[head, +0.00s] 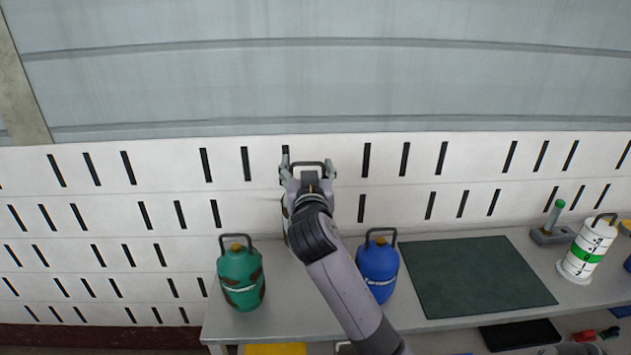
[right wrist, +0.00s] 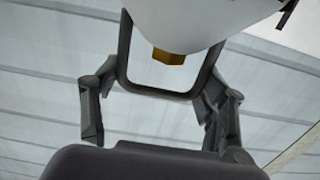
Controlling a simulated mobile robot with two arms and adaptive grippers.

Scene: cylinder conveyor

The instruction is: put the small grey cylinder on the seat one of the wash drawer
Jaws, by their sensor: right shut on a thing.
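My right gripper (head: 309,168) is raised in front of the white slotted wall, above the back of the bench. It is shut on the dark handle of the small grey cylinder (right wrist: 185,22). In the right wrist view the cylinder's pale body and brass valve (right wrist: 168,57) show at the top, with the gripper's fingers (right wrist: 157,110) on either side of the handle. In the head view my arm and gripper hide most of the cylinder. I cannot make out the wash drawer or its seat one. My left gripper is not in view.
A green cylinder (head: 240,277) and a blue cylinder (head: 378,266) stand on the grey bench (head: 300,312). A dark green mat (head: 478,276) lies bare to their right.

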